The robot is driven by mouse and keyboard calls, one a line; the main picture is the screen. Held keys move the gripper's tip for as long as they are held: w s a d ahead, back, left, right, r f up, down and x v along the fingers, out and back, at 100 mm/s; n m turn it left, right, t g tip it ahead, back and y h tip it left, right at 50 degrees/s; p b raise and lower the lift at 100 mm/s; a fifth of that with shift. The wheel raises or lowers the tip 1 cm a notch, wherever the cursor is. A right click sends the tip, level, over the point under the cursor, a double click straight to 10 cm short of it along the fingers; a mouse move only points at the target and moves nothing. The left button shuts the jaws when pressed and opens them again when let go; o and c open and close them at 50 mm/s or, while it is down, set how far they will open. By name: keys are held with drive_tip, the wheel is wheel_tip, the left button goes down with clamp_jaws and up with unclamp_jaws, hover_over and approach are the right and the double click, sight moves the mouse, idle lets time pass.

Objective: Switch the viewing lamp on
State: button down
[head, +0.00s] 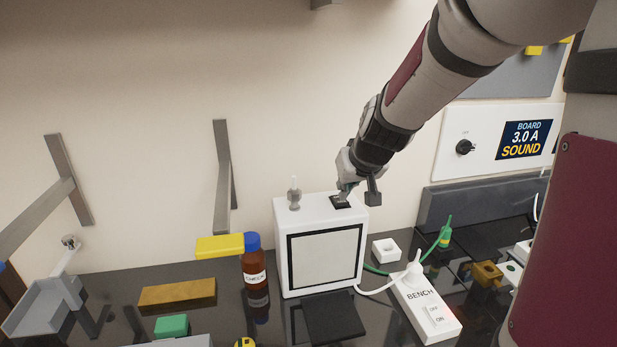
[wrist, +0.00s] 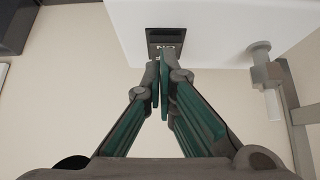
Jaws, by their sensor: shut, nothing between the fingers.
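The viewing lamp (head: 323,205) is a white box with a pale square screen (head: 325,257) framed in black, standing upright on the dark bench. The screen looks dull and does not glow clearly. A small black rocker switch (head: 340,202) sits on its top face; the wrist view shows it (wrist: 165,38) with lettering that appears reversed or upside down. My gripper (head: 345,187) is over the switch, pointing down. Its fingertips (wrist: 160,62) are together and empty, at the edge of the switch; I cannot tell whether they touch it. The fingers partly hide the switch.
A grey knob-like fitting (head: 294,195) stands on the lamp's top, left of the switch. A brown bottle with a blue cap (head: 254,265) stands left of the lamp. A white BENCH power strip (head: 428,308) with plugged cables lies to the right. A wall board (head: 497,142) reads 3.0 A SOUND.

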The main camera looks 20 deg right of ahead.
idle(0.3)
drive_tip(key=shift+s+a+f+b, duration=0.1)
drive_tip(key=shift+s+f+b, duration=0.1)
drive_tip(key=shift+f+b, duration=0.55)
drive_tip(key=shift+r, duration=0.25)
drive_tip(key=shift+w+d+r, duration=0.2)
drive_tip(key=shift+w+r, duration=0.15)
drive_tip(key=shift+w, duration=0.35)
